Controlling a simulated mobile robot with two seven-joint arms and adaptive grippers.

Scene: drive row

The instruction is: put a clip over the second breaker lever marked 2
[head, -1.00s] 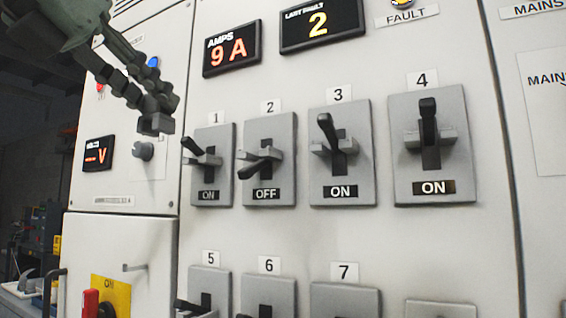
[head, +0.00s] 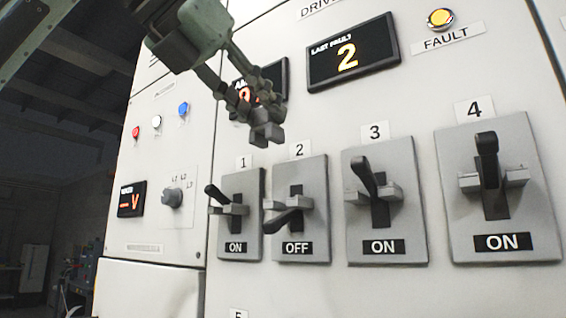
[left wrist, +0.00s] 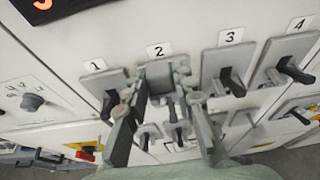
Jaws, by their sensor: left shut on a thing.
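Breaker 2 (head: 316,190) is a light grey plate marked 2 and OFF, with its black lever (head: 286,224) pointing down. My left gripper (head: 263,125) is above breakers 1 and 2 in the head view, partly covering the AMPS display. It is shut on a small grey clip (head: 266,137). In the left wrist view, the fingers (left wrist: 161,88) have the grey clip (left wrist: 159,75) between them, just under the mark 2 (left wrist: 159,51). The clip and fingers hide much of breaker 2 there, so its lever is not clear. My right gripper is not in view.
Breaker 1 (head: 254,190), breaker 3 (head: 402,190) and breaker 4 (head: 527,200) stand beside breaker 2, all marked ON with levers up. The display (head: 352,50) shows last fault 2, and the fault lamp (head: 440,18) glows yellow. A knob (head: 172,197) juts out at left.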

